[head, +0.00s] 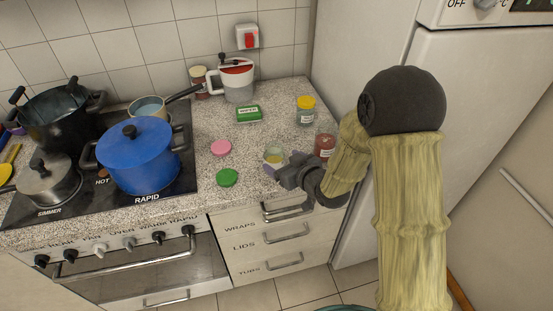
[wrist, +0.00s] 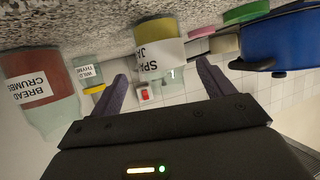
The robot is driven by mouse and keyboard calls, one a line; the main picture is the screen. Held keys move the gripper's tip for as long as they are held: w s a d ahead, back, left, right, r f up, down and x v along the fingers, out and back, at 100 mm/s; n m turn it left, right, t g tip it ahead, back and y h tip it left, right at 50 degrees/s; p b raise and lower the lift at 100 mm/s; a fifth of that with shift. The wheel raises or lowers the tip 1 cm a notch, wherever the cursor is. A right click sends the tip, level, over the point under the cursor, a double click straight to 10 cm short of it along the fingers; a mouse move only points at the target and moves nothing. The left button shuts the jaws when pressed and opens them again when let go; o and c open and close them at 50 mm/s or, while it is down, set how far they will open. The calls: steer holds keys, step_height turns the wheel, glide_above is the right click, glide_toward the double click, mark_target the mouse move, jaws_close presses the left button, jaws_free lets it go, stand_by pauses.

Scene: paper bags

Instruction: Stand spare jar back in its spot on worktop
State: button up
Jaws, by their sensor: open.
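The spare jar (head: 273,156) stands upright on the speckled worktop (head: 265,130) near its front edge, with yellowish contents. In the wrist view, which is upside down, the spare jar (wrist: 160,55) shows a white label partly reading "SPA / JA". My gripper (head: 282,165) comes in from the right at the jar's near side. In the wrist view my gripper (wrist: 163,85) has its two purple fingers apart, one on each side of the jar. Gaps show between fingers and glass there; whether the tips touch the jar I cannot tell.
A bread crumbs jar (wrist: 45,95) stands close beside my gripper. A wild thyme jar (head: 306,110) with a yellow lid is behind. Pink (head: 221,148) and green (head: 227,177) lids lie left of the spare jar. A blue pot (head: 138,160) sits on the hob. The worktop's middle is clear.

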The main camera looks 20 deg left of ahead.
steer(key=v, duration=0.7)
steer(key=shift+b, duration=0.35)
steer(key=d+m+g+h, duration=0.1)
steer(key=d+m+h, duration=0.55)
steer(key=d, duration=0.95)
steer(key=s+d+m+g+h, duration=0.3)
steer(key=s+d+g, duration=0.2)
steer(key=s+d, duration=0.4)
steer(key=s, duration=0.4)
steer(key=shift+r+h, duration=0.35)
steer(key=shift+r, duration=0.05)
